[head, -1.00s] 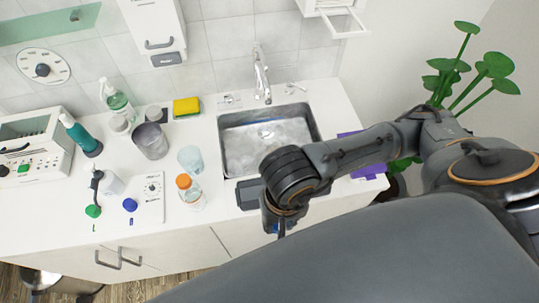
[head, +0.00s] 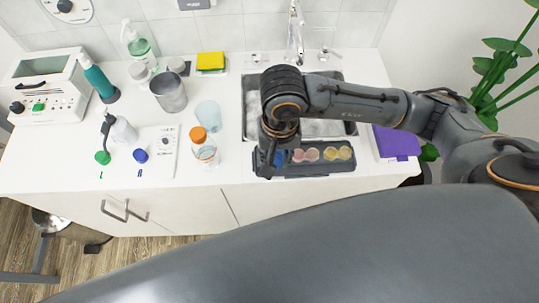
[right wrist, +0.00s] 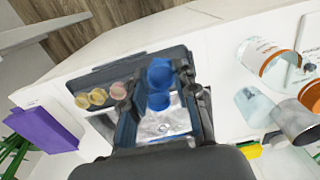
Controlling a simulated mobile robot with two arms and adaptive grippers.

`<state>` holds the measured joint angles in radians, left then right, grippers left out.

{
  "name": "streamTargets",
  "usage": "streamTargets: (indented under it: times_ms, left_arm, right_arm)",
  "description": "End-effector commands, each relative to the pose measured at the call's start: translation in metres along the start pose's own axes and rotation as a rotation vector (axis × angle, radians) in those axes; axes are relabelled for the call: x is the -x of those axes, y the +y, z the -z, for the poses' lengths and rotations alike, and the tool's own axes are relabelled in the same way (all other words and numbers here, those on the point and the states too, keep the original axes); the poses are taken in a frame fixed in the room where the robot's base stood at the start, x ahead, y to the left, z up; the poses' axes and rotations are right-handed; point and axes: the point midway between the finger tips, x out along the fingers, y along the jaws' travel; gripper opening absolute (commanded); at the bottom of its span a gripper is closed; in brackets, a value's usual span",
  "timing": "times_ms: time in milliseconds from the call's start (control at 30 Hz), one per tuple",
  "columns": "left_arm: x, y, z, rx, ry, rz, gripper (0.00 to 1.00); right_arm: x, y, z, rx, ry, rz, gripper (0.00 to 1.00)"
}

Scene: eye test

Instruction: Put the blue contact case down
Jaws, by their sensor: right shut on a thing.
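The blue contact case (right wrist: 159,75) is between the fingertips of my right gripper (right wrist: 159,88), which is shut on it. In the head view only a bit of blue shows beside my right gripper (head: 271,157). The gripper is over the left end of the dark grey tray (head: 318,171), in front of the sink. I cannot tell whether the case touches the tray. A pink case (head: 305,155) and a yellow case (head: 338,153) lie in the tray to the right. My left gripper is not in view.
The metal sink (head: 335,128) lies behind the tray, partly hidden by my right arm. An orange-capped bottle (head: 204,153), a clear cup (head: 208,115) and a metal cup (head: 168,93) stand to the left. A purple box (head: 397,142) is on the right.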

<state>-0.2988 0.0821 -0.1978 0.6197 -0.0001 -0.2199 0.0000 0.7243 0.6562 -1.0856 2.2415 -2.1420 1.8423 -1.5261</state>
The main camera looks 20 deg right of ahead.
Motion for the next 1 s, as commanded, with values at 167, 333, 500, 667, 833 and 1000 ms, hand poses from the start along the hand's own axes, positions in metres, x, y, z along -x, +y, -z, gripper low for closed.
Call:
streamTargets:
  times_ms: [167,333,500,667,833,1000]
  left_arm:
    - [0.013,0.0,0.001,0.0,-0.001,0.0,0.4]
    - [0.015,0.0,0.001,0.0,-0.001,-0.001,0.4]
    - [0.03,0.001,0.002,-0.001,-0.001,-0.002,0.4]
    - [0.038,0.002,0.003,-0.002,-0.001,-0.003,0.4]
    - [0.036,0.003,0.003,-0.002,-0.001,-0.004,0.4]
    - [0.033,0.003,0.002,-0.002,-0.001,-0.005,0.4]
  right_arm:
    - [-0.028,-0.006,0.021,-0.001,-0.004,-0.004,0.15]
    - [-0.04,-0.01,0.03,0.001,-0.001,0.0,0.15]
    - [-0.056,-0.01,0.034,-0.001,-0.007,-0.003,0.15]
    - [-0.074,-0.01,0.035,0.001,-0.003,-0.001,0.15]
    - [-0.077,-0.01,0.036,0.002,0.001,0.0,0.15]
    - [-0.08,-0.01,0.036,0.002,0.001,0.0,0.15]
